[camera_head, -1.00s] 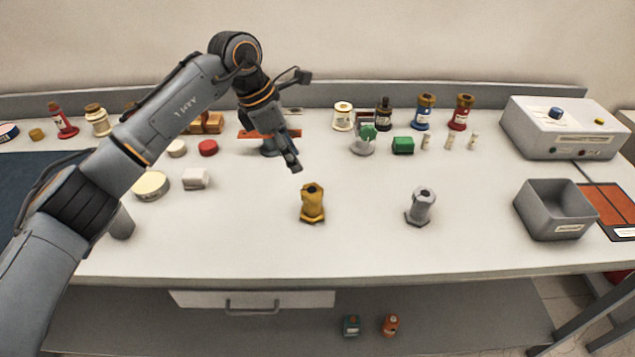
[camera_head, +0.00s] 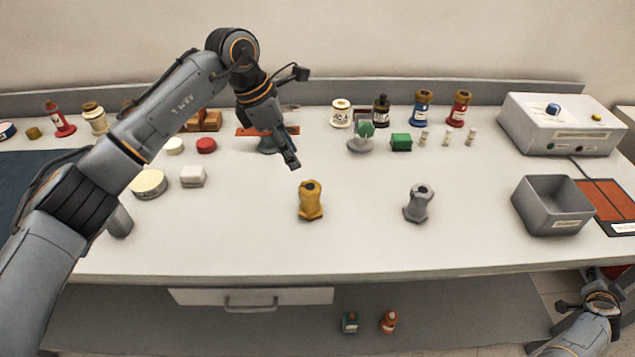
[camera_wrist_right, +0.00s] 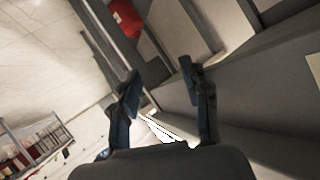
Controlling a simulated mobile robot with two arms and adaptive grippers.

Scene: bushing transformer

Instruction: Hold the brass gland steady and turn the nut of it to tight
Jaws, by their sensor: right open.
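The brass gland (camera_head: 311,200) stands upright on the white bench near the middle, with a hex nut shape around it. A similar silver-grey gland (camera_head: 418,203) stands to its right. My left gripper (camera_head: 291,160) hangs behind and slightly left of the brass gland, above the bench and apart from it; whether its fingers are open cannot be made out. My right arm shows at the lower right of the head view, below the bench's front edge. In the right wrist view my right gripper (camera_wrist_right: 163,85) is open and empty, with its fingers apart.
A grey open bin (camera_head: 553,207) and a grey instrument box (camera_head: 560,125) stand at the right. Bottles, caps and small jars line the back. The bench front around both glands is clear.

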